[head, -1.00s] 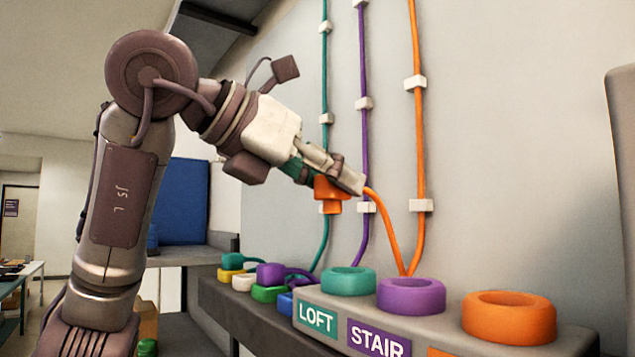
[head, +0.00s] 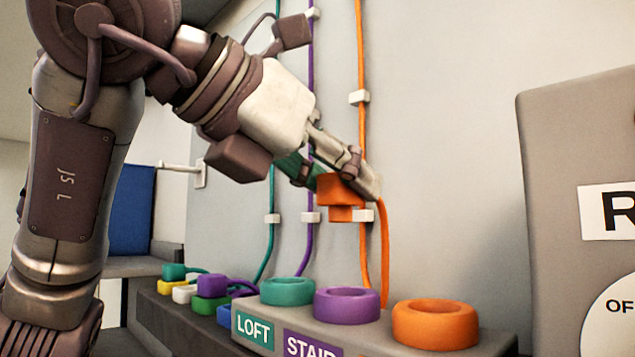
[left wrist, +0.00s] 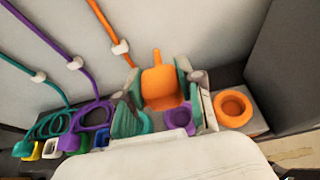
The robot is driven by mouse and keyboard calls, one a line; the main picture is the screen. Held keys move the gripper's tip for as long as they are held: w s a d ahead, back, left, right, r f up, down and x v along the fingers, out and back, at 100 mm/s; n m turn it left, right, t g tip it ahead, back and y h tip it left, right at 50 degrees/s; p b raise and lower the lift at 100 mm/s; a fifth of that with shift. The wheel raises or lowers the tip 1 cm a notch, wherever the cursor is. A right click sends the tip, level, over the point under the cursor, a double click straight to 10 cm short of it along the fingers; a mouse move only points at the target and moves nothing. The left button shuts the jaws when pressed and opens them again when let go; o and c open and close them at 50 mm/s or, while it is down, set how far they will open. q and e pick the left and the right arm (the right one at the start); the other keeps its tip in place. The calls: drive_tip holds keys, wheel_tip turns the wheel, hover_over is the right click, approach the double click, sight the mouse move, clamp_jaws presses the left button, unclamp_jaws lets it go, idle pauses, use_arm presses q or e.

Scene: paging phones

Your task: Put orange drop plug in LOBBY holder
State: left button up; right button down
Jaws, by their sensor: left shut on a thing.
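The orange drop plug (head: 338,190) is held in my left gripper (head: 340,183), whose fingers are shut on it. An orange cord (head: 384,250) runs down from it. The plug hangs in the air above the row of holders, left of the orange ring holder (head: 435,324). The left wrist view also shows the plug (left wrist: 160,86) between the fingers (left wrist: 165,110), with the orange ring (left wrist: 233,108) to its right. The ring's opening looks empty. The label under the orange ring is out of the head view, so I cannot read it. My right gripper is not in view.
A teal ring (head: 288,291) marked LOFT and a purple ring (head: 346,305) stand left of the orange one. Several coloured plugs, including a purple one (head: 212,286), sit on the shelf at left. A grey panel (head: 560,130) stands at right. Cords run up the wall.

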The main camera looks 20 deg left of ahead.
use_arm(q)
drive_tip(key=s+d, duration=0.3)
drive_tip(key=d, duration=0.5)
drive_tip(key=shift+s, duration=0.2)
idle(0.3)
drive_tip(key=shift+w, duration=0.1)
